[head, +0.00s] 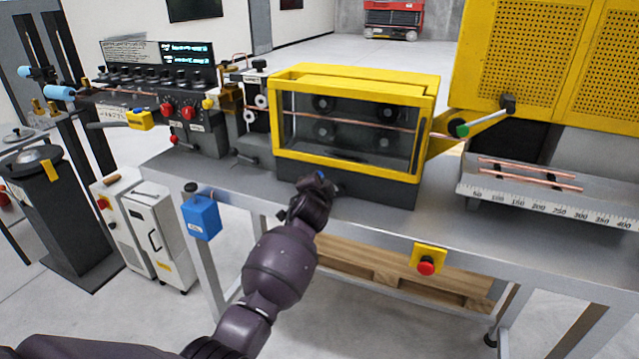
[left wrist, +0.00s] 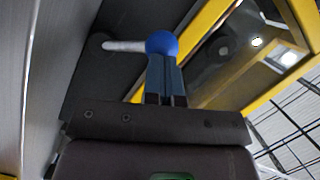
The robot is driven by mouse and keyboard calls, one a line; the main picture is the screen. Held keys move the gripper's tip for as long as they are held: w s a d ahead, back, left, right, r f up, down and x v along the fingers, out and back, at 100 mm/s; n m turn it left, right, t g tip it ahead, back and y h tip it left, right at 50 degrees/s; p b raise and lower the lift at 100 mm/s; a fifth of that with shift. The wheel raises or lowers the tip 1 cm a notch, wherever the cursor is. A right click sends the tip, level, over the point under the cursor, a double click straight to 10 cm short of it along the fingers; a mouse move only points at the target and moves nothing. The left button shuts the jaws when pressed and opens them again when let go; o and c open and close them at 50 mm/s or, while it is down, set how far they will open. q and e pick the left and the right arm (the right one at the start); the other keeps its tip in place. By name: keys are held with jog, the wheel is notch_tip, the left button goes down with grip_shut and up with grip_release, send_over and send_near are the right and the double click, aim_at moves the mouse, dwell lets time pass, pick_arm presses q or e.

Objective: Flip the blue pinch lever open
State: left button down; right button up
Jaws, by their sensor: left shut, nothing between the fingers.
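The blue pinch lever shows in the left wrist view as a round blue knob (left wrist: 161,43) on a pale metal rod (left wrist: 122,46). The rod runs left from the knob to a dark plate on the machine. In the head view a bit of blue, likely the knob (head: 320,175), shows at the front lower edge of the yellow-framed machine (head: 288,149). My left gripper (left wrist: 165,62) is shut and empty, with its fingertips right at the knob. I cannot tell whether they touch it. It reaches the machine front in the head view (head: 319,184). My right gripper is out of view.
The grey bench (head: 375,211) carries the machine, with a red stop button (head: 426,266) on its front edge. A blue box (head: 201,217) hangs at its left end. A ruler tray (head: 545,205) with copper tubes stands right. A copper tube crosses the machine behind its clear cover.

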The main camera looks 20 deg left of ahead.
pick_arm(q)
jog(key=shift+a, duration=0.25)
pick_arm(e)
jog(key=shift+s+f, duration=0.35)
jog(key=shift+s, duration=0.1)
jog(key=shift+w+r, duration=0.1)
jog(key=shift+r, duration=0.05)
pick_arm(q)
jog(key=shift+a, duration=0.1)
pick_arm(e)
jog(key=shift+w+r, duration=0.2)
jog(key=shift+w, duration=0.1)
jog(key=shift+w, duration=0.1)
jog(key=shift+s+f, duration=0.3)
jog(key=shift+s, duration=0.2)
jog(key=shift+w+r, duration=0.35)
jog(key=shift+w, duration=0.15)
pick_arm(q)
jog(key=shift+s+f, duration=0.1)
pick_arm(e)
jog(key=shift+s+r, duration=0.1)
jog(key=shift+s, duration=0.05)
